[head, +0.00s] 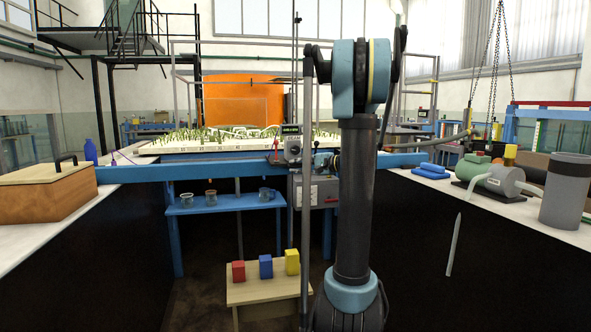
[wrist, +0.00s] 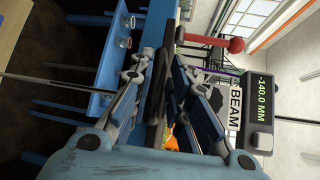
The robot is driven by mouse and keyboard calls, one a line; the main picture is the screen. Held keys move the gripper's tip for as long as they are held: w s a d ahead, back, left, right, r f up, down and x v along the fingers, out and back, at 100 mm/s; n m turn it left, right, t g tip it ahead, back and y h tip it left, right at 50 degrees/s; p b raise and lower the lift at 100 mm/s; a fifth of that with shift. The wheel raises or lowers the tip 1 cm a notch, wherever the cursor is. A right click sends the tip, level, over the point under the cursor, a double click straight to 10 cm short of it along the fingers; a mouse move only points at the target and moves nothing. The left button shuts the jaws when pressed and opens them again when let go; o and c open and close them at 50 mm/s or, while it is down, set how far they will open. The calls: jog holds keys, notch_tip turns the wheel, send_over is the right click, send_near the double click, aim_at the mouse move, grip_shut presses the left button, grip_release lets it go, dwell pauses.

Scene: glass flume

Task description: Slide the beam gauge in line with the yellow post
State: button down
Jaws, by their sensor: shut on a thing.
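The beam gauge (head: 292,150) sits on the long blue beam (head: 220,171), left of my arm in the head view. Its display (wrist: 260,112), marked BEAM, reads -140.0 MM in the wrist view. My gripper (wrist: 165,62) is shut on a dark part of the gauge, mostly hidden between the fingers. A red ball-topped piece (wrist: 236,45) stands beyond the fingers in the wrist view. I cannot make out a yellow post on the beam in either view.
A low wooden table (head: 262,291) holds a red, a blue and a yellow block (head: 292,262). Cups (head: 212,197) stand on a blue shelf under the beam. A wooden box (head: 45,192) is at left; a pump (head: 500,180) is at right. The beam's left stretch looks mostly clear.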

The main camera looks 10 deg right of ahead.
jog(key=shift+a+f, duration=0.1)
jog(key=c, duration=1.7)
grip_release()
jog(key=v, duration=1.2)
jog(key=shift+w, duration=0.2)
